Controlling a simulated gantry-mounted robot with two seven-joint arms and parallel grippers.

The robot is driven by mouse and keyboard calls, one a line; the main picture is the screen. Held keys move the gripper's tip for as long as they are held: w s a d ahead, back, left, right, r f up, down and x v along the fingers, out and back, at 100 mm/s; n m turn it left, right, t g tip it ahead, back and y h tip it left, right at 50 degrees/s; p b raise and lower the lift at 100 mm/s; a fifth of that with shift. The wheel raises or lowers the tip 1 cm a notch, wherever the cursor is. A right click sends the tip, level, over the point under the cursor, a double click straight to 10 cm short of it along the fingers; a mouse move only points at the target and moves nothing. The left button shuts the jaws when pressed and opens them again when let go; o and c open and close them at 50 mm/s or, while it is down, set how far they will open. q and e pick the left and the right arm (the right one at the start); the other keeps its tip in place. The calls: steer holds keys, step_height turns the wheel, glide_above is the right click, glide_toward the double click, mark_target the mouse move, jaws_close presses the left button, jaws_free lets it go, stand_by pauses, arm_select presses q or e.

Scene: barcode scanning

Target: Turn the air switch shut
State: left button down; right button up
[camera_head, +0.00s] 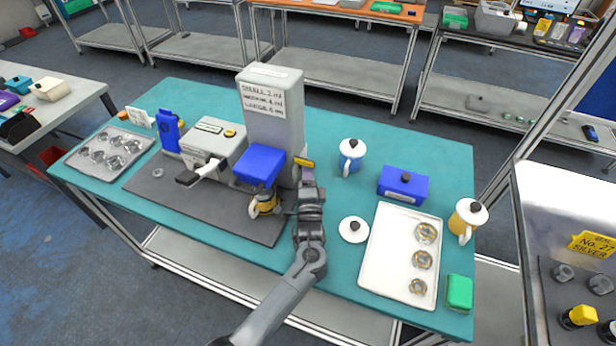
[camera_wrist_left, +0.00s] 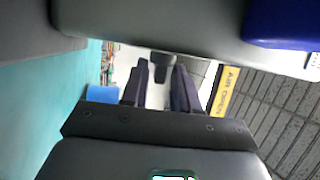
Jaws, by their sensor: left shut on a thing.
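A tall grey machine (camera_head: 273,105) with a printed size list and a blue front part (camera_head: 259,164) stands on the dark mat. My left gripper (camera_head: 305,176) is at the machine's right side, beside a yellow label (camera_head: 304,162). In the left wrist view the label (camera_wrist_left: 228,92) reads "AIR OPEN". There the fingers of my left gripper (camera_wrist_left: 159,76) are closed on the small dark grey air switch (camera_wrist_left: 164,67) between their tips. The switch is hidden by the gripper in the head view, and its exact turn is hard to tell. My right gripper is not in view.
A yellow cup (camera_head: 265,204) stands under the machine's blue part. A white lid (camera_head: 353,229), a blue-and-white pot (camera_head: 350,157), a blue box (camera_head: 403,185) and a white tray (camera_head: 378,262) with metal rings are to the right. A grey machine (camera_head: 212,142) is on the left.

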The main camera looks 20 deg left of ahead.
arm_select(q)
steer(key=c, duration=1.2)
jaws_free()
steer(key=shift+o, duration=0.2)
steer(key=shift+s+d+f, duration=0.1)
steer(key=shift+s+d, duration=0.05)
steer(key=shift+s, duration=0.25)
steer(key=r+v, duration=0.1)
steer(key=v, duration=0.4)
steer(key=p+v, duration=0.1)
steer(key=v, duration=0.4)
steer(key=r+p+v, duration=0.1)
steer(key=v, duration=0.4)
steer(key=shift+s+d+r, duration=0.25)
steer(key=shift+s+d, duration=0.1)
steer(key=shift+s, duration=0.25)
